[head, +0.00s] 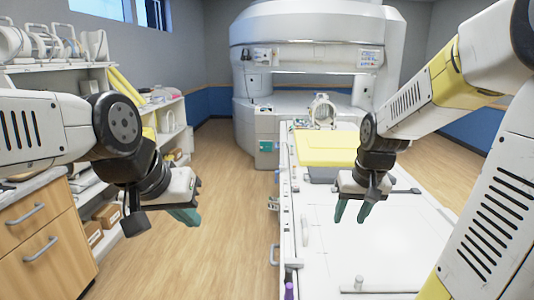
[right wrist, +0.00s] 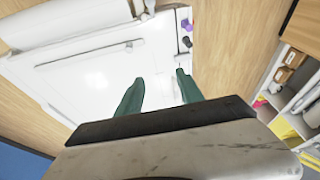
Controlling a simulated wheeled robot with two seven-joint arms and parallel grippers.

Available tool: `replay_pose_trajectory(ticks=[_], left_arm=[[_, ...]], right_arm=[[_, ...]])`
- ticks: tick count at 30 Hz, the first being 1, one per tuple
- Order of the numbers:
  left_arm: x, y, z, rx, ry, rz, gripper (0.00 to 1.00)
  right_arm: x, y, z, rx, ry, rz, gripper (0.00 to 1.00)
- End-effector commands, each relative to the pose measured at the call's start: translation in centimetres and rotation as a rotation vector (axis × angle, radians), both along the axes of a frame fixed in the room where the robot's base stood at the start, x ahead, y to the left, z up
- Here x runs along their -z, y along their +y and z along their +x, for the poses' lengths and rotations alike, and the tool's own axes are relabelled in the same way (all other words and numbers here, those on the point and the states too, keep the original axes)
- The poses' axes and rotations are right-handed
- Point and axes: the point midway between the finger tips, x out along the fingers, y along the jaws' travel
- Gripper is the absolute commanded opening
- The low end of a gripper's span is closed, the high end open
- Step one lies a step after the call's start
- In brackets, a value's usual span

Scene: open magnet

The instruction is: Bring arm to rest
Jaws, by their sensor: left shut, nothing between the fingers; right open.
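My left arm comes in from the left in the head view, and its gripper (head: 187,214) hangs over the wooden floor beside the shelves. Its green fingers are shut with nothing between them. My right arm comes in from the right, bent at the elbow. My right gripper (head: 351,212) points down above the white patient table, with its two green fingers apart. In the right wrist view the fingers (right wrist: 157,88) are open and empty, with the white table surface (right wrist: 95,80) beyond them. Neither gripper holds anything.
The patient table (head: 340,245) runs toward the open magnet scanner (head: 310,30), with a yellow pad (head: 326,148) on it. A small purple item (head: 289,290) is at the table's near left edge. Shelves and a wooden cabinet (head: 45,240) line the left. Open floor (head: 225,180) lies between.

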Motion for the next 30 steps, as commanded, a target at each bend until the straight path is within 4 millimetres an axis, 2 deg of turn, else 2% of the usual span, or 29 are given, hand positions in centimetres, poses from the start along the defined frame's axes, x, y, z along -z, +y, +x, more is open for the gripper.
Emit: replay_pose_trajectory(ticks=[1, 6, 9, 13, 18, 22, 24, 30], left_arm=[[0.0, 0.0, 0.0, 0.000, 0.000, 0.000, 0.00], [0.0, 0.0, 0.0, 0.000, 0.000, 0.000, 0.00], [0.0, 0.0, 0.0, 0.000, 0.000, 0.000, 0.00], [0.0, 0.0, 0.0, 0.000, 0.000, 0.000, 0.00], [0.0, 0.0, 0.0, 0.000, 0.000, 0.000, 0.00], [0.0, 0.0, 0.0, 0.000, 0.000, 0.000, 0.00], [0.0, 0.0, 0.0, 0.000, 0.000, 0.000, 0.00], [0.0, 0.0, 0.0, 0.000, 0.000, 0.000, 0.00]], right_arm=[[-1.9, 1.0, -1.5, -0.009, -0.041, 0.010, 0.44], [-6.0, 3.9, -6.4, -0.042, -0.138, 0.049, 0.44], [-7.5, 5.2, -9.0, -0.060, -0.188, 0.073, 0.44], [-8.4, 6.3, -11.5, -0.076, -0.230, 0.097, 0.44], [-8.7, 6.8, -12.9, -0.086, -0.252, 0.110, 0.44], [-8.7, 6.8, -13.0, -0.087, -0.253, 0.112, 0.44], [-8.7, 6.8, -13.0, -0.086, -0.253, 0.111, 0.36], [-8.7, 6.8, -12.9, -0.086, -0.253, 0.111, 0.36]])
